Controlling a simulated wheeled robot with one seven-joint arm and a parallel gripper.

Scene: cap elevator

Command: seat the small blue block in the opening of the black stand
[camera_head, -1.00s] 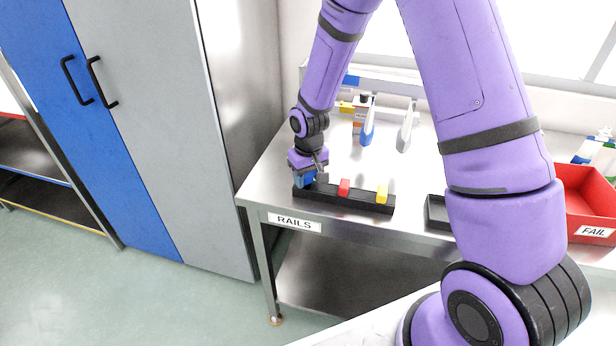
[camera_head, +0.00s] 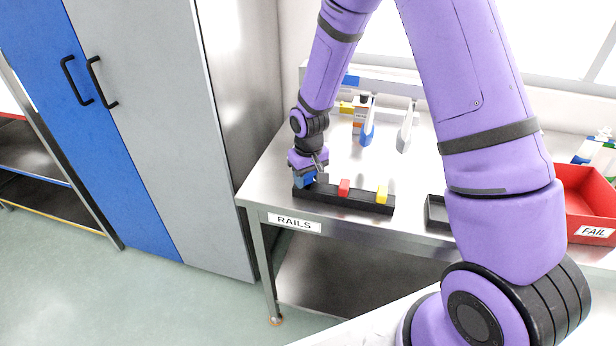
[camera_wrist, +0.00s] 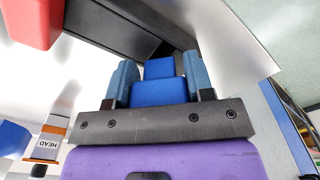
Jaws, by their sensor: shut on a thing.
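The black stand (camera_head: 345,202) is a long low bar near the front left edge of the steel table. A red block (camera_head: 344,188) and a yellow block (camera_head: 382,194) sit upright in it. My gripper (camera_head: 307,180) is over the stand's left end, pointing down. In the wrist view its two blue-grey fingers are shut on the small blue block (camera_wrist: 158,92), which shows a wider part and a narrower part. The stand (camera_wrist: 118,28) lies just beyond the fingertips there. The opening under the block is hidden, so I cannot tell how deep the block sits.
A dark tray (camera_head: 437,212) and a red bin marked FAIL (camera_head: 585,200) stand to the right. Behind are a small box (camera_head: 360,115) and hanging blue and grey pieces. A grey cabinet (camera_head: 160,130) stands left of the table. The table middle is clear.

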